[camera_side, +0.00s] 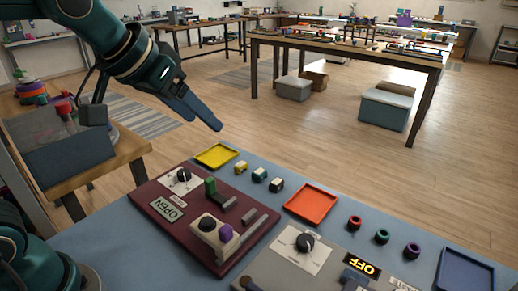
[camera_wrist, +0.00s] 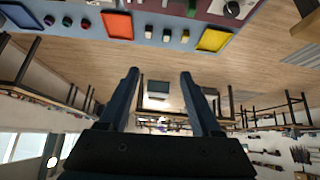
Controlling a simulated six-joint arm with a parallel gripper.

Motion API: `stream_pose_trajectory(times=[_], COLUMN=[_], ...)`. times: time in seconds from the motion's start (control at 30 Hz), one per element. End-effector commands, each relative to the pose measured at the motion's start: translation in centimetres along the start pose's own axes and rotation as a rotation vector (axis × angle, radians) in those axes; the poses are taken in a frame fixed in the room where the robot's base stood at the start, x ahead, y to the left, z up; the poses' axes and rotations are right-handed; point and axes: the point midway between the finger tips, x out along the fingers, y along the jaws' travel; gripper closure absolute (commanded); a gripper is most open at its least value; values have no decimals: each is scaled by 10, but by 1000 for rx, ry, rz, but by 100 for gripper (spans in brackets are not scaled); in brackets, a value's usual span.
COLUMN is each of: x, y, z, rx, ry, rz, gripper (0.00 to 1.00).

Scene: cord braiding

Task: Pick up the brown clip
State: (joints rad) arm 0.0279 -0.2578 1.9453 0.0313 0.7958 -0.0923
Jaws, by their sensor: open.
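No clip that is plainly brown can be made out. Three small clips stand in a row on the blue table between the yellow and orange trays: a yellow-and-white one (camera_side: 240,167), a teal-and-white one (camera_side: 259,174) and a dark-and-white one (camera_side: 276,184). In the wrist view the row shows at the top, with the yellow one (camera_wrist: 185,36) nearest the yellow tray. My gripper (camera_side: 205,122) is open and empty, high above and behind the table's far left edge, apart from the clips. Its two fingers (camera_wrist: 159,73) point out over the floor.
A yellow tray (camera_side: 216,155), an orange tray (camera_side: 311,202) and a blue tray (camera_side: 463,272) line the far edge. Red (camera_side: 355,222), green (camera_side: 381,236) and purple (camera_side: 412,249) rings stand between the latter two. A maroon panel (camera_side: 150,205) with raised knobs and levers lies in front.

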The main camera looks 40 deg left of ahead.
Motion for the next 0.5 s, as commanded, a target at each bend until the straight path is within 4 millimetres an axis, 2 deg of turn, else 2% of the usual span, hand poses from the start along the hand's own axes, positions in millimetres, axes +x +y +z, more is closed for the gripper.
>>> stream_pose_trajectory(times=[0.1, 0.23, 0.37, 0.5], x=[29, 64, 106, 155], y=[6, 12, 20, 27], z=[-27, -48, -58, -55], rx=[0, 3, 7, 17], ry=[-13, -32, -62, -108], rz=[2, 3, 5, 5], gripper=[35, 35, 35, 35])
